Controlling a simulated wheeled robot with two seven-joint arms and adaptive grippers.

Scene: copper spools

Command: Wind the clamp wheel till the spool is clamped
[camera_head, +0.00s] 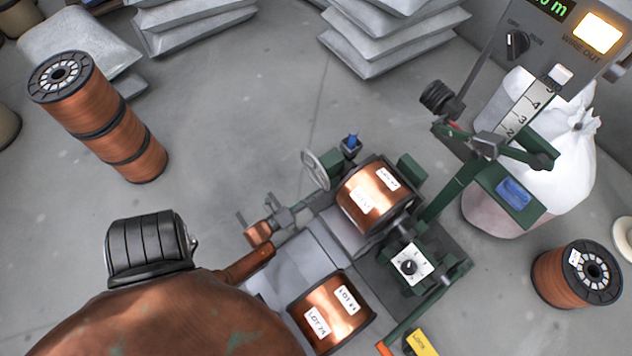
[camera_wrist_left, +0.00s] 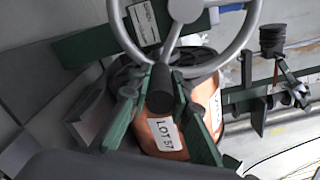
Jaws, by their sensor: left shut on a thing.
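The grey clamp wheel (camera_head: 316,170) stands at the left end of the green winding machine, and its rim and spokes fill the top of the left wrist view (camera_wrist_left: 222,62). A dark knob (camera_wrist_left: 160,92) sticks out from the wheel. My left gripper (camera_head: 290,212) is by the wheel's lower left, its fingers (camera_wrist_left: 162,112) shut on the knob from both sides. The copper spool (camera_head: 365,198) lies in the machine behind the wheel; its labelled side also shows in the left wrist view (camera_wrist_left: 146,140). I cannot tell whether both spool ends are gripped. My right gripper is out of view.
Another copper spool (camera_head: 330,318) lies in front of the machine. A stack of spools (camera_head: 100,115) stands at the left and a loose spool (camera_head: 565,280) at the right. Grey sacks (camera_head: 390,45) lie behind, and a white bag (camera_head: 560,165) stands beyond. The floor left of the wheel is clear.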

